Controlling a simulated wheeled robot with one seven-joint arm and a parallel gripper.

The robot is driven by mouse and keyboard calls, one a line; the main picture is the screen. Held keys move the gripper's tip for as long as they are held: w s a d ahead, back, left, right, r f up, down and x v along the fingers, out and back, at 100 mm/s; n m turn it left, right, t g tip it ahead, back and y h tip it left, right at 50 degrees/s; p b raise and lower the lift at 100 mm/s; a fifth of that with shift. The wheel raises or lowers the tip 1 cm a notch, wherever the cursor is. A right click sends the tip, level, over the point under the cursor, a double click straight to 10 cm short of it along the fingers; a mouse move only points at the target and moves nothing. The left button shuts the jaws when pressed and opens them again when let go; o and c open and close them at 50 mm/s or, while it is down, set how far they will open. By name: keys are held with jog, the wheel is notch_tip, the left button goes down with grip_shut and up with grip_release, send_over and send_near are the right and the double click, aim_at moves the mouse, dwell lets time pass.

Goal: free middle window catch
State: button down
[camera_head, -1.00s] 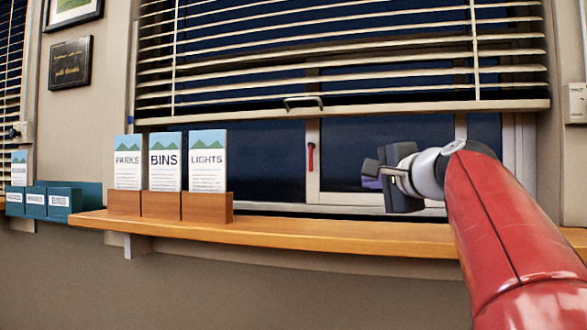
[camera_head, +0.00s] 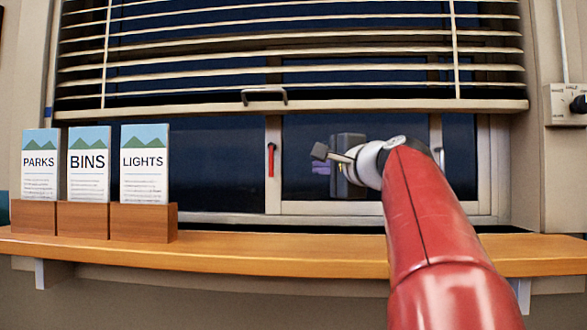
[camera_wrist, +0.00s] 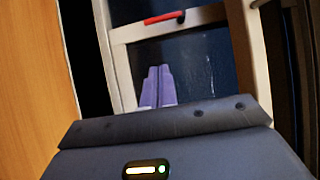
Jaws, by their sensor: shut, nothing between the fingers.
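The window catch is a red handle (camera_head: 271,160) hanging down on the pale window post left of centre. It also shows in the wrist view (camera_wrist: 164,17), at the top. My gripper (camera_head: 317,169) is in front of the right window pane, to the right of the catch and apart from it. Its purple fingers (camera_wrist: 157,84) are together with nothing between them, and in the wrist view they point up the picture towards the catch. The pane (camera_head: 400,150) is partly hidden by my red arm.
A wooden sill shelf (camera_head: 300,258) runs below the window. Wooden holders (camera_head: 84,220) with PARKS, BINS and LIGHTS leaflets stand on its left. A half-raised blind (camera_head: 290,106) with a handle hangs above the catch. A switch box (camera_head: 568,104) is on the right wall.

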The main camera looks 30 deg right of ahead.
jog(key=p, duration=0.2)
send_near(271, 171)
jog(key=w+d, duration=0.4)
jog(key=w+a, duration=0.1)
jog(key=w+a+p, duration=0.1)
jog(key=shift+w+a+r, duration=0.25)
jog(key=shift+w+r, duration=0.1)
jog(key=shift+w+a+f+m+t+b, duration=0.2)
jog(key=shift+a+f+m+t+b, duration=0.3)
jog(key=shift+b, duration=0.6)
jog(key=shift+w+a+f+m+t+b, duration=0.1)
jog(key=shift+w+a+m+t+b, duration=0.1)
jog(key=shift+m+b, duration=0.3)
jog(key=shift+w+a+m+t+b, duration=0.1)
jog(key=shift+m+t+b, duration=0.1)
jog(key=shift+m+b, duration=0.3)
jog(key=shift+w+a+r+m+t+h, duration=0.3)
jog(key=shift+w+a+m, duration=0.2)
jog(key=shift+a, duration=0.2)
jog(key=shift+w+a+r+m+t+h, duration=0.15)
jog(key=shift+w+a+r+m, duration=0.1)
jog(key=shift+w+a+m, duration=0.4)
jog(key=shift+w+a+r+m+t+h, duration=0.25)
jog(key=shift+w+a+r, duration=0.1)
jog(key=shift+a, duration=0.55)
